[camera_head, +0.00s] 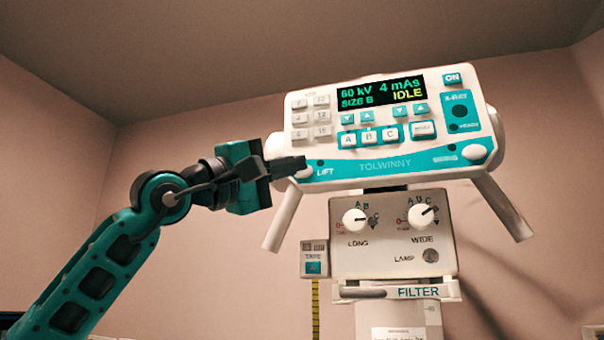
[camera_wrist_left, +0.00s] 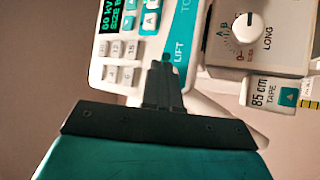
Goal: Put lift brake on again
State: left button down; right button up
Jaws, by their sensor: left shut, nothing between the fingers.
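The white control head (camera_head: 377,158) labelled TOLWINNY fills the upper right of the head view. Its LIFT label (camera_head: 325,172) is at the lower left corner, with a small dark lamp (camera_head: 320,162) above it. A round white LIFT button (camera_head: 304,174) is partly hidden behind my left fingertips. My left gripper (camera_head: 300,164) is shut and empty, its tips at that corner; I cannot tell whether they touch the button. In the left wrist view the closed fingers (camera_wrist_left: 165,72) point at the panel beside the LIFT label (camera_wrist_left: 180,50), and they hide the button. My right gripper is not in view.
The display (camera_head: 381,92) reads 60 kV, 4 mAs, SIZE B, IDLE. A second round white button (camera_head: 474,154) is at the lower right corner. Handles (camera_head: 283,218) slant down either side. Below are the LONG and WIDE knob box (camera_head: 393,235), FILTER slot (camera_head: 398,291) and tape unit (camera_head: 314,259).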

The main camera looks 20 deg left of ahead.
pick_arm(q)
jog(key=shift+s+a+b, duration=0.1)
jog(key=shift+s+b, duration=1.25)
jog(key=shift+s, duration=1.15)
